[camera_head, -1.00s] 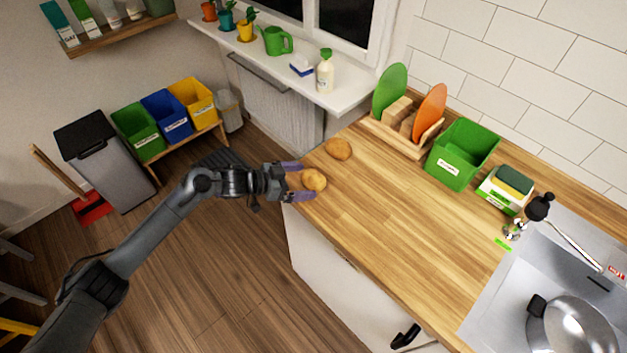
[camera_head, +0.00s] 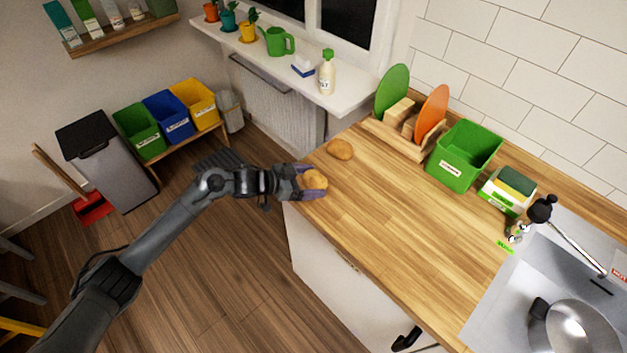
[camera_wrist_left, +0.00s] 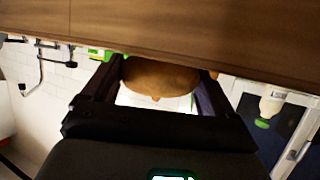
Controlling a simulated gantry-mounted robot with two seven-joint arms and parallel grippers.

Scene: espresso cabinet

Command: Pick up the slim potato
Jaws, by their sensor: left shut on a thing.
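My left gripper (camera_head: 312,182) is at the left end of the wooden counter, shut on a round tan potato (camera_head: 316,180). The potato also shows in the left wrist view (camera_wrist_left: 160,77), between the two dark fingers, close to the wooden surface. I cannot tell whether it still touches the counter. A second potato (camera_head: 340,149), longer and slimmer, lies on the counter a little farther back and to the right, apart from the gripper. My right gripper is not in view.
The counter (camera_head: 370,215) is clear in the middle. A rack with a green and an orange board (camera_head: 432,112) and a green bin (camera_head: 464,156) stand along the back. A sponge box (camera_head: 507,190) and a sink with a pan (camera_head: 572,328) are at the right.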

